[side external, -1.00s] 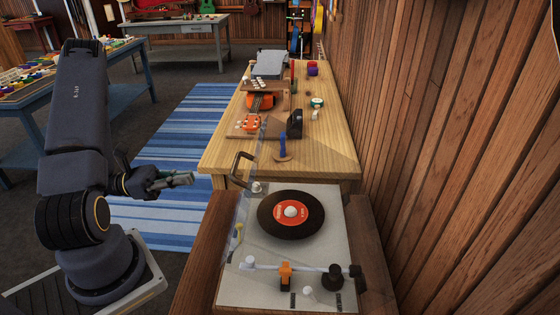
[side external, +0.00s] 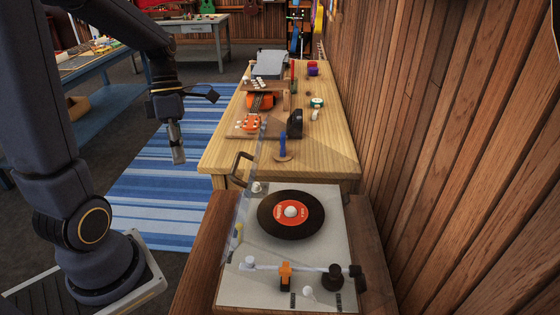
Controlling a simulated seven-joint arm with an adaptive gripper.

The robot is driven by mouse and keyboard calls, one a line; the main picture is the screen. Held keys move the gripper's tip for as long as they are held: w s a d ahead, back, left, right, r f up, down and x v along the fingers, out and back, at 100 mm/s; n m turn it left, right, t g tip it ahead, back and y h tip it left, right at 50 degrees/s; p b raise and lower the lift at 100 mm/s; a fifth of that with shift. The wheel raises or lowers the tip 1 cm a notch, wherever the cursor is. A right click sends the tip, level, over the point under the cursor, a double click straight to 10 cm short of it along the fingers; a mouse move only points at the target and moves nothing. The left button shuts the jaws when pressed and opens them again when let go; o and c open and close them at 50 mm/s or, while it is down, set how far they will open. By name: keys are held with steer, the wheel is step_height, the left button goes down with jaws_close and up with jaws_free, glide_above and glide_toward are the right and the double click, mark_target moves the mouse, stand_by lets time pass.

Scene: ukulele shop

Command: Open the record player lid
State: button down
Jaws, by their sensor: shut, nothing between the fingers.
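The record player (side external: 335,205) stands in the front middle with an orange-labelled black record (side external: 291,215) on its pale deck. Its clear lid (side external: 246,205) is hard to see; a see-through edge shows along the deck's left side, and I cannot tell its exact angle. A dark curved handle (side external: 240,170) is at the far left of the player, by the lid. My gripper (side external: 179,160) is shut and empty, pointing down above the striped rug. It is left of the handle, clearly apart from it and from the lid.
A wooden workbench (side external: 225,150) stands just behind the player, holding an orange ukulele (side external: 262,102), a blue peg-like object (side external: 283,145) and a black item (side external: 296,123). A plank wall (side external: 450,150) closes the right side.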

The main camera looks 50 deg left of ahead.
steer(key=w+d+r+m+t+y, duration=0.3)
steer(key=d+r+m, duration=0.15)
steer(key=r, duration=0.35)
step_height(320, 180, down, 10)
steer(key=d, duration=0.2)
steer(key=shift+n, duration=0.45)
steer(key=shift+w+d+r, duration=0.55)
steer(key=shift+w+d, duration=0.05)
steer(key=shift+w, duration=0.25)
steer(key=shift+w+d+r, duration=0.5)
steer(key=shift+w+d, duration=0.05)
steer(key=shift+w, duration=0.3)
